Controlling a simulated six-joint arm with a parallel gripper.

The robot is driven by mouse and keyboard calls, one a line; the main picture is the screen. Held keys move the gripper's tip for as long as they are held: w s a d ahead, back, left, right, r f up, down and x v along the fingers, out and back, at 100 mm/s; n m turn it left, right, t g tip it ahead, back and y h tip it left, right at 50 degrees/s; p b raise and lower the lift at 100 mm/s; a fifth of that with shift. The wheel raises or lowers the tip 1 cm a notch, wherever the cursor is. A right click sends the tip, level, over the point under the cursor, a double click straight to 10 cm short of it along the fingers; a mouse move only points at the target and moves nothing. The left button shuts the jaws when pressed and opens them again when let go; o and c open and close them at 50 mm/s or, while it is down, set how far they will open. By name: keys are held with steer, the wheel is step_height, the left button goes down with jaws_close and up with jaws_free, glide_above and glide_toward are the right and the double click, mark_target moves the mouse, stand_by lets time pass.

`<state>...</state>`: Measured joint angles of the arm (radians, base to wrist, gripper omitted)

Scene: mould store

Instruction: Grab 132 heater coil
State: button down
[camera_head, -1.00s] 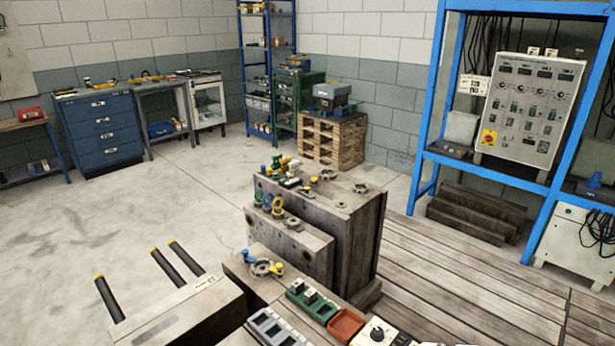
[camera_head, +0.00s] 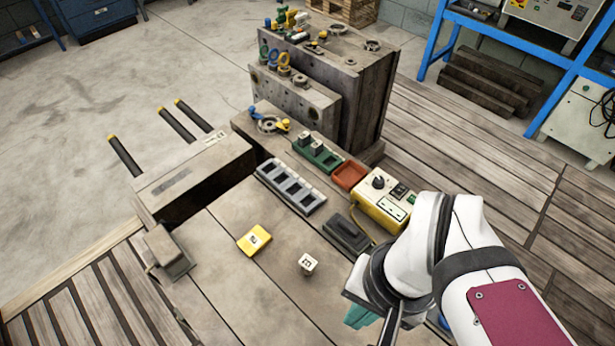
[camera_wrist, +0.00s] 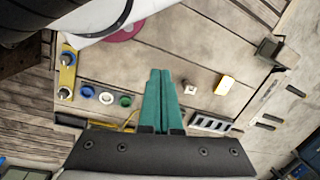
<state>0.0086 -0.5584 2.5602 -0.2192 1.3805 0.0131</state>
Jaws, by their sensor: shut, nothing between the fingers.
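I cannot read the number 132 on anything, so I cannot tell which piece is the 132 heater coil. A small pale block with a dark mark (camera_head: 308,263) stands alone on the bench top; it also shows in the wrist view (camera_wrist: 190,86). Three small round pieces, blue (camera_wrist: 87,92), white (camera_wrist: 106,98) and green (camera_wrist: 126,100), stand in a row in the wrist view. My gripper (camera_wrist: 160,72) has teal fingers pressed together and empty above the bench. In the head view my gripper (camera_head: 360,316) is partly hidden by my wrist, right of the pale block.
A yellow block (camera_head: 254,240), a grey slotted tray (camera_head: 291,187), a green tray (camera_head: 318,153), an orange tray (camera_head: 349,174), a dark block (camera_head: 347,234) and a yellow control box (camera_head: 385,207) are on the bench. A tall mould block (camera_head: 375,100) stands behind. Bare bench surrounds the pale block.

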stand_by(0.4)
steer(key=shift+c, duration=1.8)
jaws_free()
